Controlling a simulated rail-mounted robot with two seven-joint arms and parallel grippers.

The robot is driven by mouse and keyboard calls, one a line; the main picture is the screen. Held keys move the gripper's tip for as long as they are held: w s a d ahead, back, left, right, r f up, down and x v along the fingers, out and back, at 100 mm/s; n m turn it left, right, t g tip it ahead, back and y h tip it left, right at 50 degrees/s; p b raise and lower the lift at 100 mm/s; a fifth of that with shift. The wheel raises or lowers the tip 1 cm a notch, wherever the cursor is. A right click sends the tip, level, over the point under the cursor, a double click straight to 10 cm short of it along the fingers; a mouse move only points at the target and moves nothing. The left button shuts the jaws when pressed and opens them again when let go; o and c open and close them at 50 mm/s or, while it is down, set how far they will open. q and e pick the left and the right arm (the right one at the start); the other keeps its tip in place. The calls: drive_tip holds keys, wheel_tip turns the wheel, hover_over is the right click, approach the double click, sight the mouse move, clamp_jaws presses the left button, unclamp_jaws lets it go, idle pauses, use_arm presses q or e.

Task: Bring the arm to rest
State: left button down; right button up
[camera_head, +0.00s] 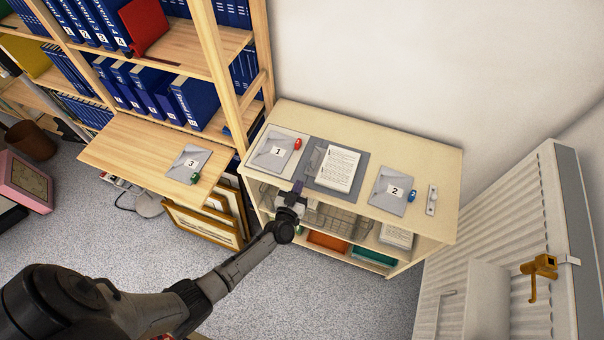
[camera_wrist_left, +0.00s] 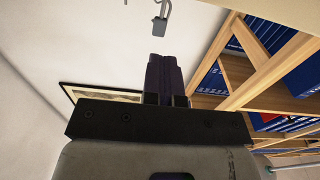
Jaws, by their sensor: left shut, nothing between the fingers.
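My left arm reaches in from the lower left in the head view. Its gripper (camera_head: 297,188) is at the front edge of the light wooden cabinet (camera_head: 430,160), below the stack of printed sheets. The gripper looks small and its fingers point up and away. In the left wrist view the dark fingers (camera_wrist_left: 164,75) are together, with nothing between them. My right gripper is not in view.
Numbered grey envelopes 1 (camera_head: 275,150) and 2 (camera_head: 393,190) lie on the cabinet beside the printed sheets (camera_head: 338,168). Envelope 3 (camera_head: 188,163) lies on the wooden shelf board (camera_head: 125,150). A radiator (camera_head: 500,230) stands at right. Open carpet lies in front.

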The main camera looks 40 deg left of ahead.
use_arm(q)
drive_tip(key=v, duration=0.7)
drive_tip(key=s+d+f+m+g+h, duration=0.1)
drive_tip(key=d+f+m+g+h, duration=0.25)
drive_tip(key=d+g+h, duration=0.6)
drive_tip(key=s+a+r+m+g+y, duration=0.1)
drive_tip(key=s+r+y, duration=0.1)
drive_tip(key=s+r, duration=0.6)
drive_tip(key=s+a+r+m+g+y, duration=0.1)
drive_tip(key=s+a+r+g+y, duration=0.1)
drive_tip(key=s+r, duration=0.6)
drive_tip(key=s+f+g, duration=0.2)
drive_tip(key=s, duration=0.4)
wheel_tip(320, 180, up, 22)
drive_tip(key=p, duration=2.3)
drive_tip(key=shift+r+t, duration=0.2)
drive_tip(key=shift+t, duration=0.15)
